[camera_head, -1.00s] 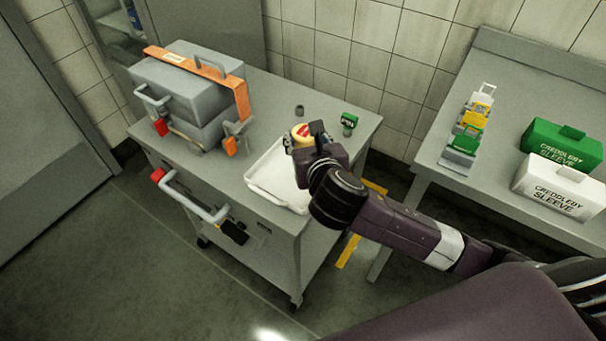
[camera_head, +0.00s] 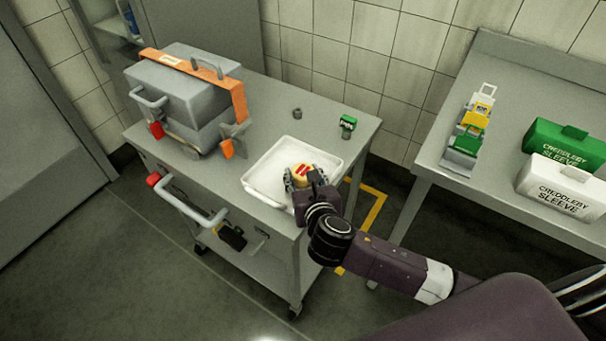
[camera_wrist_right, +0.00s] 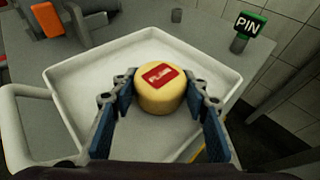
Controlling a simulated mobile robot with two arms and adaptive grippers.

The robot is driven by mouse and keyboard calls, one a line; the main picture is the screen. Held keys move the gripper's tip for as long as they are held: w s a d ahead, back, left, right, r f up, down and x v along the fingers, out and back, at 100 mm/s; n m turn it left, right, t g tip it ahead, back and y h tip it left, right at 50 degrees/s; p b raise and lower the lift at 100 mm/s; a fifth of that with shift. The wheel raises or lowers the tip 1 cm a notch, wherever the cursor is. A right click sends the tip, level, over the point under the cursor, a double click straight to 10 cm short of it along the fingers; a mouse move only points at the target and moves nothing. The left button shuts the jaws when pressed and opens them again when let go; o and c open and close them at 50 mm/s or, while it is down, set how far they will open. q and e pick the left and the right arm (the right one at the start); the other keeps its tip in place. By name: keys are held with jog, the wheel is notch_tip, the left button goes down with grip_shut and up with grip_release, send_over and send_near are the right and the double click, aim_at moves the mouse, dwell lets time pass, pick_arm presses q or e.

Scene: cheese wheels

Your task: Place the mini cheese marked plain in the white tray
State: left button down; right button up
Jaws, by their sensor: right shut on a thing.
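The mini cheese (camera_head: 301,171) is a small yellow cylinder with a red label on top; its lettering is too small to read for certain. My right gripper (camera_head: 298,178) is shut on it. In the right wrist view the cheese (camera_wrist_right: 161,88) stands upright between the two blue-padded fingers of the gripper (camera_wrist_right: 162,100). The white tray (camera_head: 262,163) is a shallow square on the grey cart, and its rim also shows in the right wrist view (camera_wrist_right: 95,62). The cheese is over the tray; I cannot tell whether it touches the tray floor. My left gripper is not in view.
A grey case with an orange strap (camera_head: 190,95) stands on the cart's left. A green PIN marker (camera_head: 347,122) and a small grey cylinder (camera_head: 297,113) stand behind the tray. A side table at right holds a green box (camera_head: 566,146) and a white box (camera_head: 558,187).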

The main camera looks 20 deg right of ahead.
jog(key=shift+f, duration=0.1)
jog(key=o, duration=1.2)
jog(key=shift+r, duration=0.2)
jog(key=v, duration=1.2)
jog(key=shift+p, duration=0.3)
jog(key=shift+s+f, duration=0.1)
